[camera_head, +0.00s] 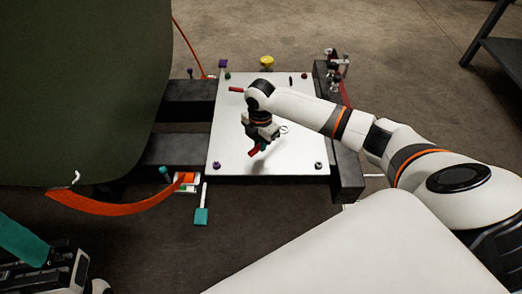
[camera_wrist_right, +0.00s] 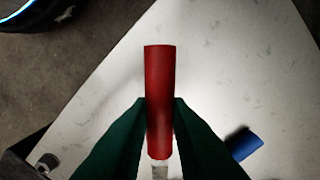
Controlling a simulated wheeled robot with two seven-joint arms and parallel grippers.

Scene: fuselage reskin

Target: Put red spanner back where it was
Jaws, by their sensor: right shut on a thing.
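The red spanner (camera_wrist_right: 158,95) is gripped by its red handle between the green fingers of my right gripper (camera_wrist_right: 160,108) in the wrist view. In the head view my right gripper (camera_head: 257,143) points down over the white panel (camera_head: 232,130), with a bit of the red spanner (camera_head: 253,151) showing under it. The spanner's far end is hidden or too small to make out, and I cannot tell its exact height over the panel. My left gripper (camera_head: 24,240) shows only in part at the lower left, and its opening is not clear.
Another red piece (camera_head: 236,90) lies at the panel's upper left. Coloured knobs stand near its corners. A yellow piece (camera_head: 267,62) stands behind it. A large green curved body (camera_head: 80,90) fills the left, with an orange strip (camera_head: 125,207) below. A blue piece (camera_wrist_right: 243,143) shows in the wrist view.

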